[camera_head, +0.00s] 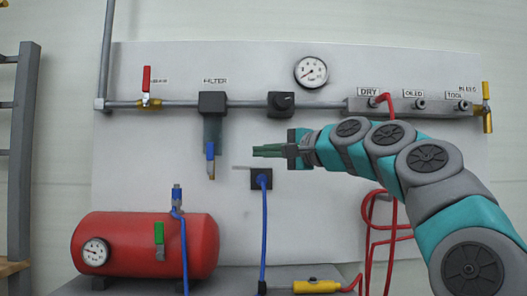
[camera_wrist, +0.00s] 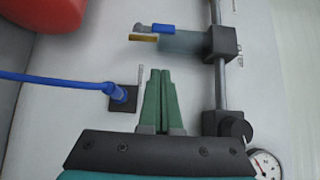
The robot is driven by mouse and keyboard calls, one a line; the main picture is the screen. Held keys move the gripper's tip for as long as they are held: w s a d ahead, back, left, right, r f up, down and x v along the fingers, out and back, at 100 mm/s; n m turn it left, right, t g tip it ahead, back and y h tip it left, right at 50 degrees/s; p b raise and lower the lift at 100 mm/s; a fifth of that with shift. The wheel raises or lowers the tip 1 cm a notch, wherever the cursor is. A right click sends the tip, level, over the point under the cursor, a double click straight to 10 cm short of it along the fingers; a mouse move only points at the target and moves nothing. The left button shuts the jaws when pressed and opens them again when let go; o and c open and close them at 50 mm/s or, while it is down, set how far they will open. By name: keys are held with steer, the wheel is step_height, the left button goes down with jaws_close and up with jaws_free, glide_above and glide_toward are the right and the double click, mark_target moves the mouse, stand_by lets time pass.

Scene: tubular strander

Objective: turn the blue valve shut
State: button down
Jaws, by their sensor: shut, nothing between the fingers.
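The blue valve (camera_head: 210,151) hangs under the filter (camera_head: 212,103) on the wall panel.
A black socket (camera_head: 261,179) with a blue hose is just below my gripper. The knob (camera_head: 281,103) and gauge (camera_head: 311,72) are above. A red-handled valve (camera_head: 146,82) is upper left. A red tank (camera_head: 145,246) with a green lever stands lower left. Red hoses (camera_head: 370,232) hang near my arm.

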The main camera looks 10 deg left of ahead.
mark_target(214, 153)
steer(key=shift+w+a+p, duration=0.2)
steer(key=shift+w+a, duration=0.25)
steer(key=shift+a, duration=1.2)
steer(key=shift+w+a+p, duration=0.15)
steer(key=shift+w+a, duration=0.35)
steer(key=shift+a, duration=1.2)
steer(key=shift+w+a+p, duration=0.2)
steer(key=shift+w+a, duration=0.25)
steer(key=shift+a, duration=1.2)
steer(key=shift+s+r, duration=0.15)
